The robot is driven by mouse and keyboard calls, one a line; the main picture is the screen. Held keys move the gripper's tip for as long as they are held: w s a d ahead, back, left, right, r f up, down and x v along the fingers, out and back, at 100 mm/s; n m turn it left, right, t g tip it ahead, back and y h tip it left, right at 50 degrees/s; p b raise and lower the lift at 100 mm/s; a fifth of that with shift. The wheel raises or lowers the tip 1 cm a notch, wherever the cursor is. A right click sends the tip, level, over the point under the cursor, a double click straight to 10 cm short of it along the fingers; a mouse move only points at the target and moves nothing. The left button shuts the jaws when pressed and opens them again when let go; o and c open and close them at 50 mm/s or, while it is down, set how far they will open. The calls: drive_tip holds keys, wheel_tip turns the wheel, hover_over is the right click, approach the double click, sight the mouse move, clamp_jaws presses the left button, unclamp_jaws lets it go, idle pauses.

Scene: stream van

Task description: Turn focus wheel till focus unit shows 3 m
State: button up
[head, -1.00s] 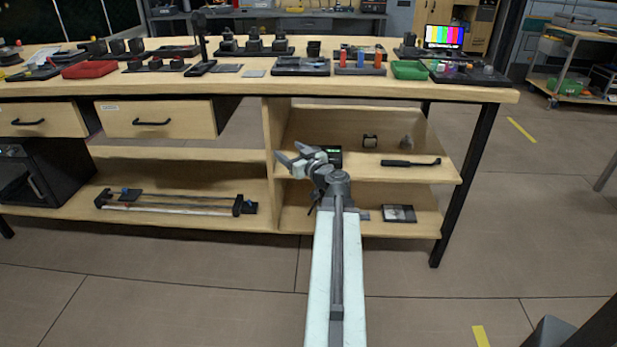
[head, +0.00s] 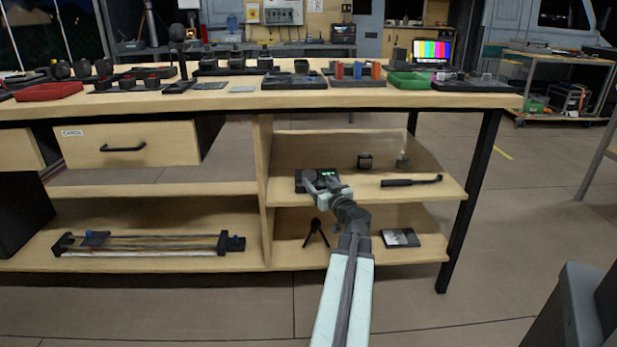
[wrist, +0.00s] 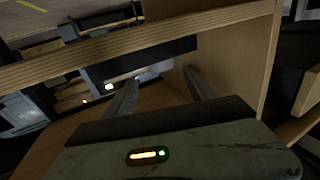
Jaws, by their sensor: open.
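The display's figures are too small to read. I cannot make out the focus wheel; my gripper covers part of the box. My gripper (head: 315,178) is open, at or just in front of the box's near side. I cannot tell whether it touches. In the wrist view, the two grey fingers of my gripper (wrist: 160,90) stand apart, with nothing clearly held between them.
Below are a small tripod (head: 316,233) and a flat dark case (head: 400,238). A wooden divider (head: 263,190) stands left of the unit. The bench top (head: 225,103) overhangs the shelf.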

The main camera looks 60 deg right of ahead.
sight(311, 175)
drive_tip(key=x, duration=0.5)
drive_tip(key=shift+w+d, duration=0.1)
drive_tip(key=shift+w, duration=0.15)
drive_tip(key=c, duration=1.4)
drive_tip(key=shift+a+m+g+h, duration=0.3)
drive_tip(key=shift+m+g+h, duration=0.2)
drive_tip(key=shift+h, duration=0.2)
drive_tip(key=shift+m+g+h, duration=0.5)
drive_tip(key=shift+h, duration=0.1)
drive_tip(key=shift+d, duration=0.1)
drive_tip(key=o, duration=1.4)
drive_tip(key=shift+w, duration=0.1)
